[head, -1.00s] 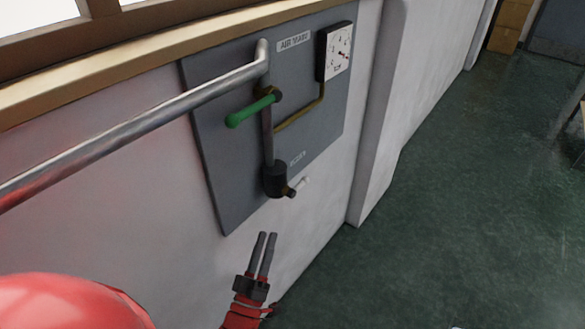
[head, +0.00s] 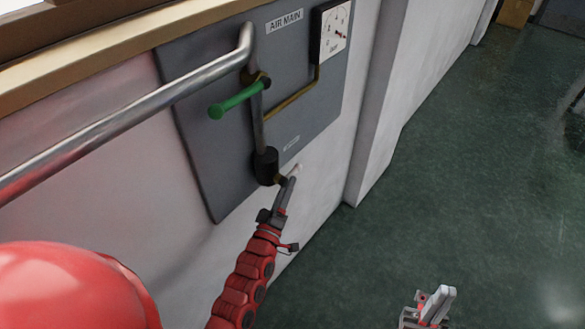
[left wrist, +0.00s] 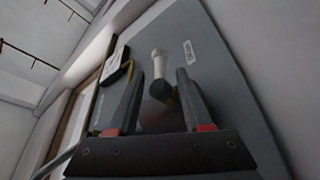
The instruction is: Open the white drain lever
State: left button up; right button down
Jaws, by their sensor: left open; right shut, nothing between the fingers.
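The white drain lever (head: 298,168) is a small white stub at the lower right of the dark drain pot (head: 265,165) on the wall panel. In the left wrist view the lever (left wrist: 159,65) appears between my two fingers, with its rounded end pointing up in the picture. My left gripper (head: 290,181) is open, with its fingertips at the lever; I cannot tell whether they touch it. The fingers partly hide the lever and brass outlet in the head view. My right gripper (head: 438,303) is shut and empty over the floor, away from the panel.
A green handle (head: 238,101) sticks out of the pipe above the pot. A metal pipe (head: 130,112) runs left, and a thin brass tube leads to the gauge (head: 333,32). A wall pillar (head: 372,130) stands right of the panel. The green floor (head: 480,180) is clear.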

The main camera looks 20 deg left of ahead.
aim_at(292, 171)
pick_arm(q)
jog(key=p+x, duration=0.1)
jog(key=x, duration=0.4)
jog(key=shift+w+r, duration=0.1)
jog(key=shift+w, duration=0.05)
grip_shut()
dwell(1.3)
